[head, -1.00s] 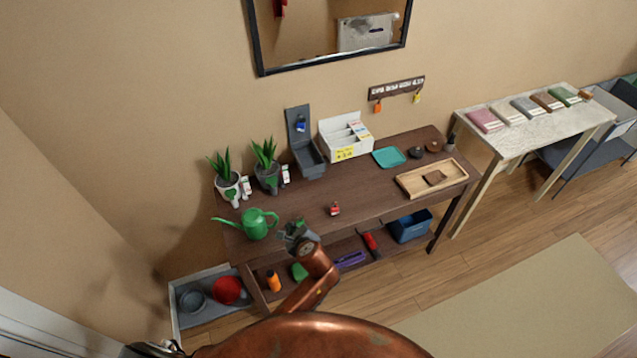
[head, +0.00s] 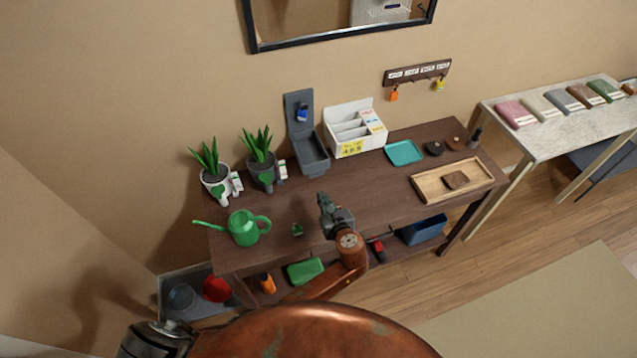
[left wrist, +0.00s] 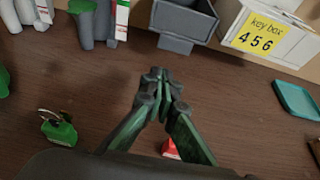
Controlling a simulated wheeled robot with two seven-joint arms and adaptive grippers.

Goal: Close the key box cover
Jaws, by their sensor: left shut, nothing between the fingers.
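A white box (head: 352,147) with compartments and a raised back panel stands at the back of the brown table (head: 390,205). It carries a yellow label reading "key box 456", also legible in the left wrist view (left wrist: 259,33). To its left is a grey box (head: 310,160) with its lid (head: 299,108) standing upright and a blue item on the lid. My left gripper (head: 323,198) is shut and empty over the table, in front of the grey box and apart from both boxes. Its fingertips meet in the left wrist view (left wrist: 160,74). My right gripper is out of view.
A green-tagged key (left wrist: 58,131) and a red item (left wrist: 171,149) lie near my gripper. A green watering can (head: 245,227) and potted plants (head: 262,170) stand left. A teal tray (head: 404,152) and wooden tray (head: 425,188) lie right. Hooks hold tags (head: 417,71) above.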

